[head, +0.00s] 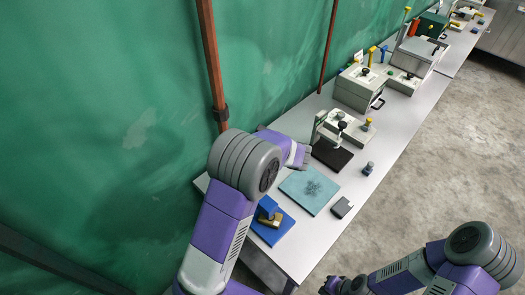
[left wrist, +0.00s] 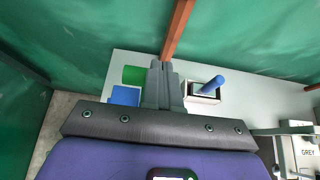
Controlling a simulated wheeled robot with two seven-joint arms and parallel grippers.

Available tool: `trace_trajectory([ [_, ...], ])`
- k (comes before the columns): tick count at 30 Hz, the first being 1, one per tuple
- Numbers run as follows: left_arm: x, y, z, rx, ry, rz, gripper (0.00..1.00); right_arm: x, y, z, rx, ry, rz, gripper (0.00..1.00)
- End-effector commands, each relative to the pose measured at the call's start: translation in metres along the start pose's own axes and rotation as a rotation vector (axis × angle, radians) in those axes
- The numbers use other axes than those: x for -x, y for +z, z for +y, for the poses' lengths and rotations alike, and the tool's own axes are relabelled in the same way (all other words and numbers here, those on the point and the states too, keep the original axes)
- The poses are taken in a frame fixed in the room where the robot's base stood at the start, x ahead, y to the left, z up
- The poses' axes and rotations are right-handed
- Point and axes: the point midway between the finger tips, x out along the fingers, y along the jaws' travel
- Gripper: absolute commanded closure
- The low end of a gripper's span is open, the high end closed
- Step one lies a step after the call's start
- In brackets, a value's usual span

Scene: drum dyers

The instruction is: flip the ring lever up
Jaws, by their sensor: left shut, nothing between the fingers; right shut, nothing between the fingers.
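No lever with a clear ring can be made out. In the left wrist view a blue handle (left wrist: 213,84) rises, tilted, from a small light box with a dark top (left wrist: 201,93); whether it is the ring lever I cannot tell. My left gripper (head: 303,156) is over the bench's wall side, and its shut, empty fingers (left wrist: 161,66) are left of that handle, apart from it in the picture. In the head view my left arm covers part of the bench there. My right gripper (head: 331,285) is shut and empty, low over the floor side, away from the bench.
The long pale bench (head: 384,160) runs along a green wall. On it are a blue pad (head: 272,232), a teal mat (head: 299,198), a press-like device with a black plate (head: 331,155) and boxes with levers (head: 360,87). A brown pipe (head: 211,60) stands by the wall.

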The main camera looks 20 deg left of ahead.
Motion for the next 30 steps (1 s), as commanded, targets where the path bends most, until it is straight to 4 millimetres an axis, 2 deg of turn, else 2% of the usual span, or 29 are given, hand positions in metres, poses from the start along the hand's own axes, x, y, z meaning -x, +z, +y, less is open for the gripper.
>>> trace_trajectory([
  [7, -0.008, 0.004, 0.003, 0.001, 0.004, -0.001, 1.0, 0.0, 0.0, 0.0, 0.0, 0.0, 0.0, 1.0],
  [21, -0.007, 0.004, 0.002, 0.001, 0.003, 0.0, 1.0, 0.001, 0.0, 0.0, 0.0, 0.0, 0.0, 1.0],
  [26, 0.006, 0.007, 0.001, 0.0, 0.002, 0.001, 1.0, 0.009, 0.0, -0.003, 0.0, 0.0, 0.0, 1.0],
  [30, 0.033, 0.012, 0.0, 0.0, 0.002, 0.001, 1.0, 0.025, 0.001, -0.009, 0.0, 0.0, 0.0, 1.0],
])
